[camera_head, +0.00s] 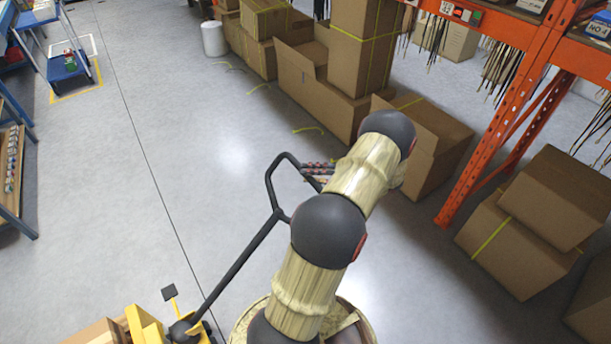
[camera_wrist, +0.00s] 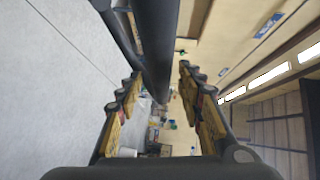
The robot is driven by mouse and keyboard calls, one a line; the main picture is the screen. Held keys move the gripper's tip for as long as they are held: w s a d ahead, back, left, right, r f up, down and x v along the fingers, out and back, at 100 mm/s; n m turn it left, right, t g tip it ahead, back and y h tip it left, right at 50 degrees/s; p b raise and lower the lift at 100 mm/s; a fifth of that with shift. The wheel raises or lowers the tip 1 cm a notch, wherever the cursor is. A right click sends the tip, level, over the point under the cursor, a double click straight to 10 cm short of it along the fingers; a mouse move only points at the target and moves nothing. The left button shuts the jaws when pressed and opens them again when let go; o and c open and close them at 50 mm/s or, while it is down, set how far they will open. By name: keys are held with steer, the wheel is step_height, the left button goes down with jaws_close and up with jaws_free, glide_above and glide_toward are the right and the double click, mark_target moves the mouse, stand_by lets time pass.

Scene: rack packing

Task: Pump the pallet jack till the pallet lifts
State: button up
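The pallet jack (camera_head: 185,330) is at the bottom left of the head view, mostly cut off by the frame edge. Its black handle (camera_head: 237,264) slants up to a loop grip at the middle of the view. My gripper (camera_head: 317,170) is at the right side of that loop, partly behind my arm. In the wrist view my gripper (camera_wrist: 157,78) has its fingers spread apart, with a black handle bar (camera_wrist: 156,45) between them. Gaps seem to show on both sides; contact is unclear. The pallet is not clearly visible.
Cardboard boxes (camera_head: 315,100) line the floor behind and right of the handle. An orange rack upright (camera_head: 490,120) stands at the right, with more boxes (camera_head: 530,220) by it. A blue cart (camera_head: 68,65) and shelving are at the left. The floor left of the handle is clear.

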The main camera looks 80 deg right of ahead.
steer(key=shift+w+d+f, duration=0.1)
steer(key=shift+w, duration=0.85)
steer(key=shift+c, duration=1.3)
jaws_close()
